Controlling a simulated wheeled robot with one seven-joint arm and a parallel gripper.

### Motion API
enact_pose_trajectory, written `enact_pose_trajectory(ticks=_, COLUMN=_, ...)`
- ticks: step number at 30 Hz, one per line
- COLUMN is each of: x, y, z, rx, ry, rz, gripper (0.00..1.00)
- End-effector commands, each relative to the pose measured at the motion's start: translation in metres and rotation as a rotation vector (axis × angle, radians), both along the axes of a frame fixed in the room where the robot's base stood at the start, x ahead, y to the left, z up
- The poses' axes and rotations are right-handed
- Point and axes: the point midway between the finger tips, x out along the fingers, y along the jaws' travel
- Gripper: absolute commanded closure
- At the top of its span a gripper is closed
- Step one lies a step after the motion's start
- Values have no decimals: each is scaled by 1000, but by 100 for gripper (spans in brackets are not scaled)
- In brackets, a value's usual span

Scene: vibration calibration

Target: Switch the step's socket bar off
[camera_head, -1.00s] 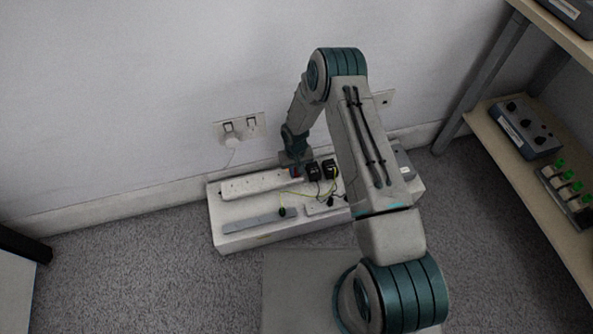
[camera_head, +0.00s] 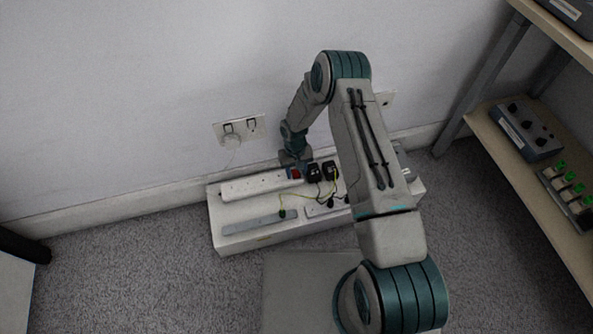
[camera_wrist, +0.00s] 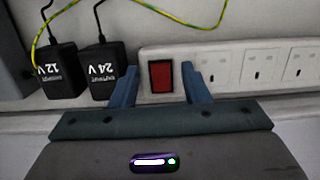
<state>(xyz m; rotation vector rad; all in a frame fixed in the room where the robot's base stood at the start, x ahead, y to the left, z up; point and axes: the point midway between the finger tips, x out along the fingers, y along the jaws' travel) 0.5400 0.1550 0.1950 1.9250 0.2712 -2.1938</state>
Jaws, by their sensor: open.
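The white socket bar (camera_head: 252,186) lies along the back of a low white step (camera_head: 232,243). Its red rocker switch (camera_wrist: 161,76) shows in the wrist view, set in a dark frame at the bar's end, beside several empty sockets (camera_wrist: 262,66). My gripper (camera_wrist: 161,82) is open, with one blue-grey finger on each side of the switch in that view. I cannot tell whether the fingers touch the bar. The switch also shows as a small red patch in the head view (camera_head: 295,173), just beside my gripper (camera_head: 290,165). Which way the rocker is tipped is not clear.
Two black adapters, marked 12 V (camera_wrist: 60,72) and 24 V (camera_wrist: 108,70), sit beside the switch. A yellow-green wire (camera_head: 310,198) crosses the step. A grey strip (camera_head: 258,223) lies in front. A wall socket (camera_head: 239,129) is behind, and shelving (camera_head: 520,165) stands right.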

Motion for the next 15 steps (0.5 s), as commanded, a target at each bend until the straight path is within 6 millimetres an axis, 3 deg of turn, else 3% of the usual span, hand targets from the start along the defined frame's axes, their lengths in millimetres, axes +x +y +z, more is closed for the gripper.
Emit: enact_pose_trajectory(ticks=15, x=14, y=4, z=105, rx=1, ry=-3, rz=0, gripper=58)
